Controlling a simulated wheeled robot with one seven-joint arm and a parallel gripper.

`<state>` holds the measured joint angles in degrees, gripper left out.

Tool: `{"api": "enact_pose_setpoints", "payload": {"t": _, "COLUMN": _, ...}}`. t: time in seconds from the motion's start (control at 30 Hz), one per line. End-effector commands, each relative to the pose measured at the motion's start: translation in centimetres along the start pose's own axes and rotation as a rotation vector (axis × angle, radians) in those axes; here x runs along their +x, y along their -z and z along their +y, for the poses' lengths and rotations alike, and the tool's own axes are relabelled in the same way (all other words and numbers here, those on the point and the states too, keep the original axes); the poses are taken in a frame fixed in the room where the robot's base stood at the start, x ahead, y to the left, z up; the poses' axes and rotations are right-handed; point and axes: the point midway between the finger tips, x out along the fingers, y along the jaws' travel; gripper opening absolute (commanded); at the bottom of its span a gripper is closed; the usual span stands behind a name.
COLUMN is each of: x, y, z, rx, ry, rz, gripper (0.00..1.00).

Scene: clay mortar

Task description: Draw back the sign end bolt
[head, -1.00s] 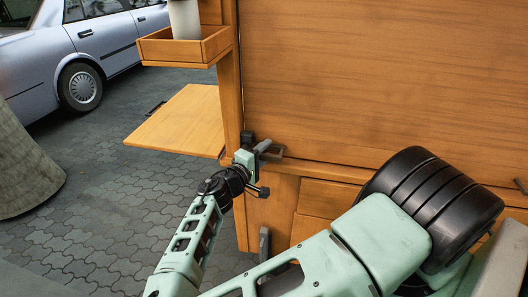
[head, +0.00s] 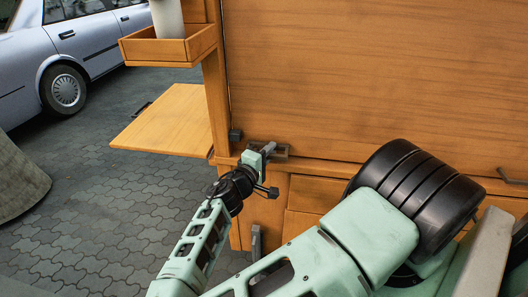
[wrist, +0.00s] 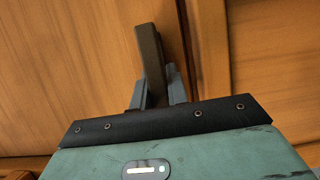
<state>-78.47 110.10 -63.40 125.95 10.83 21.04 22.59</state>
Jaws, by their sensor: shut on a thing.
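The sign end bolt (head: 281,153) is a small grey metal piece on the wooden stand's front ledge, in the head view. A dark block (head: 235,135) sits left of it at the corner post, with a gap between. My gripper (head: 266,149) is shut on the bolt's grey handle. In the wrist view the handle (wrist: 149,55) is a dark upright bar, slightly tilted, between the two grey fingers (wrist: 154,88). My gripper and wrist hide part of the bolt's lower left side.
A large wooden panel (head: 370,75) rises behind the bolt. A wooden shelf (head: 170,122) and a tray (head: 165,50) with a white cylinder jut out at left. A dark handle (head: 512,176) is at far right. Paving lies open at left; a car stands beyond.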

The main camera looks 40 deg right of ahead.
Motion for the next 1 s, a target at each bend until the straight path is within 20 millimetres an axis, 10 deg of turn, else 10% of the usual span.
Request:
{"api": "enact_pose_setpoints", "payload": {"t": 0.07, "x": 0.1, "y": -0.4, "z": -0.1, "rx": -0.002, "ry": -0.001, "rz": -0.012, "gripper": 0.0}}
{"api": "enact_pose_setpoints", "payload": {"t": 0.2, "x": 0.1, "y": -0.4, "z": -0.1, "rx": -0.001, "ry": -0.001, "rz": -0.012, "gripper": 0.38}}
{"api": "enact_pose_setpoints", "payload": {"t": 0.57, "x": -0.5, "y": -0.2, "z": -0.1, "rx": 0.0, "ry": 0.0, "rz": -0.007, "gripper": 0.38}}
{"api": "enact_pose_setpoints", "payload": {"t": 1.0, "x": -9.7, "y": -0.1, "z": -0.4, "rx": 0.0, "ry": 0.003, "rz": -0.003, "gripper": 0.38}}
